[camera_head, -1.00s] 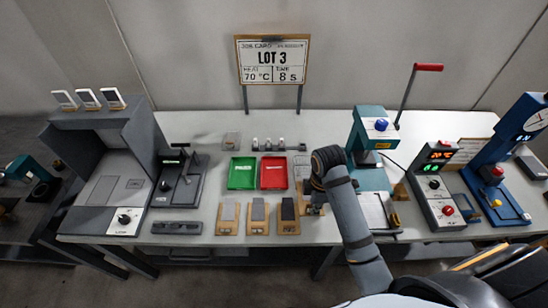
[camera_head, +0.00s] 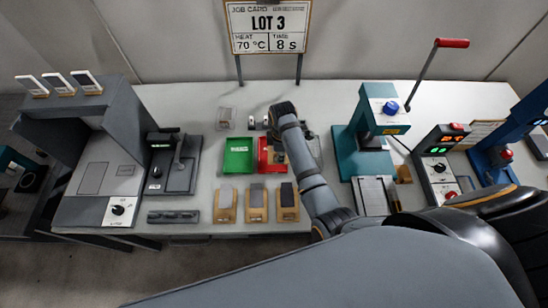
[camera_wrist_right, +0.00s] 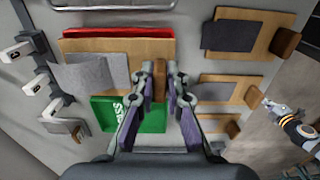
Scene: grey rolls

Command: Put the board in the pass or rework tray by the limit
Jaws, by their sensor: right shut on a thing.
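My right gripper (camera_wrist_right: 160,75) is shut on the brown end block of a board, a brown plate with a loose-looking grey sheet (camera_wrist_right: 90,72). The board (camera_wrist_right: 125,47) lies over the red tray (camera_wrist_right: 120,32) and reaches to the edge of the green tray (camera_wrist_right: 150,120), which bears white lettering. I cannot tell whether the board touches the red tray. In the head view my right arm hides part of the red tray (camera_head: 263,158); the green tray (camera_head: 238,157) stands empty to its left. What looks like my left gripper (camera_wrist_right: 272,108) shows small at the wrist view's right; its jaws are unclear.
Several brown plates with grey pads (camera_head: 256,203) lie in front of the trays. A job card (camera_head: 268,27) reads LOT 3, 70 °C, 8 s. A teal press (camera_head: 368,140) stands right, a grey oven-like machine (camera_head: 95,165) left. Small fixtures sit behind the trays.

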